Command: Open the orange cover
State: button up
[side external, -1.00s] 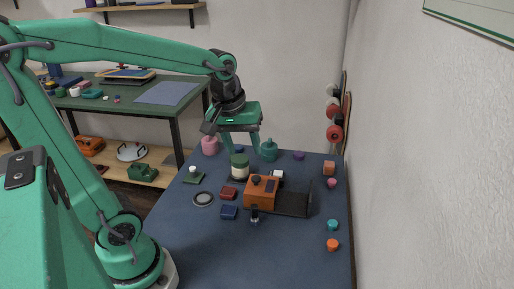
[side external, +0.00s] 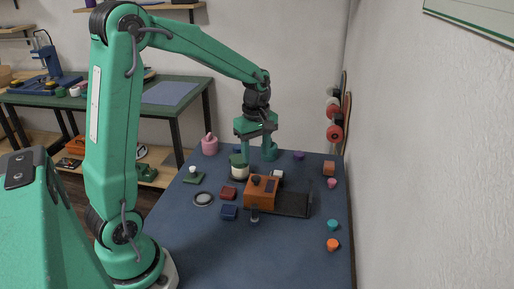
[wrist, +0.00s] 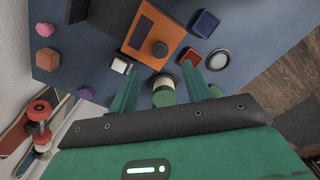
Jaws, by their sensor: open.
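Whether the jar is touched cannot be told.
The jar (side external: 240,172) stands just behind the cover. Teal and orange knobs (side external: 332,245) lie at right. The front of the blue table is clear.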

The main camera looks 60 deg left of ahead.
aim_at(257, 177)
jog(key=shift+f, duration=3.9)
grip_shut()
jog(key=shift+d, duration=0.1)
